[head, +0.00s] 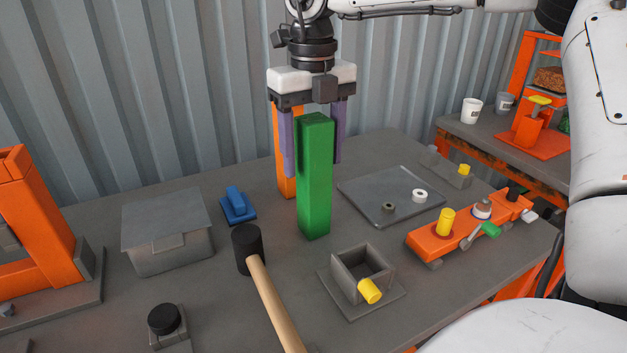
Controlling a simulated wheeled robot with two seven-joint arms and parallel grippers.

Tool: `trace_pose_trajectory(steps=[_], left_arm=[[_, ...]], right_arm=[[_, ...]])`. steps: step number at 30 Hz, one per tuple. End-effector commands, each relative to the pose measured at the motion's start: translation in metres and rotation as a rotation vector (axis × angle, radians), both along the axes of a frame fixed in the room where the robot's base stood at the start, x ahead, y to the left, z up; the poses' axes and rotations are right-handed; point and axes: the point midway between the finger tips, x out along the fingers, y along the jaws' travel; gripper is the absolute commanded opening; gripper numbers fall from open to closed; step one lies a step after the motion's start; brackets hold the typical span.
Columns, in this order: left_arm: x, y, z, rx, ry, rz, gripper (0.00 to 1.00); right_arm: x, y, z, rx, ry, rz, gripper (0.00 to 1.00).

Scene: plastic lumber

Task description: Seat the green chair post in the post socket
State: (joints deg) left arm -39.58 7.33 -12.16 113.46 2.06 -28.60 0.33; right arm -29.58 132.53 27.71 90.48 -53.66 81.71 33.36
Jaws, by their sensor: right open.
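The green chair post (314,185) stands upright on the table, left of and behind the post socket (345,282). The socket is a grey square box, open at the top, on a flat plate, with a yellow knob (370,291) at its front. It looks empty. My right gripper (312,168) points down over the post, with its purple fingers on either side of the post's upper part. Its jaws are open. The post partly hides the fingers, so contact cannot be told. My left gripper is not in view.
An orange post (283,160) stands close behind the green one. A mallet (265,280) lies left of the socket. A grey tray (370,190) with small rings and an orange clamp fixture (430,240) are to the right. A grey box (165,225) and blue tool (237,207) are left.

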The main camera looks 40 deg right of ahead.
Motion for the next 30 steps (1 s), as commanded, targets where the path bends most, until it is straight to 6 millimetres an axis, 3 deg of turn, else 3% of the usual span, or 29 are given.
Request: trace_pose_trajectory(steps=[6, 15, 25, 30], left_arm=[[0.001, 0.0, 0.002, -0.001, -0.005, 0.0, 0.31], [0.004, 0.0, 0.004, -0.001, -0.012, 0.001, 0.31], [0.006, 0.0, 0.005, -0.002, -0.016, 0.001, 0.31], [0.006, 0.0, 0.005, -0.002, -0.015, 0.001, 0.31]], right_arm=[[-0.001, -0.002, -0.03, 0.001, 0.001, 0.0, 0.61], [-0.001, -0.002, -0.033, 0.0, -0.001, -0.001, 0.59], [-0.001, -0.003, -0.033, 0.0, -0.001, -0.001, 0.04], [0.0, -0.002, -0.032, 0.0, -0.004, -0.001, 0.0]])
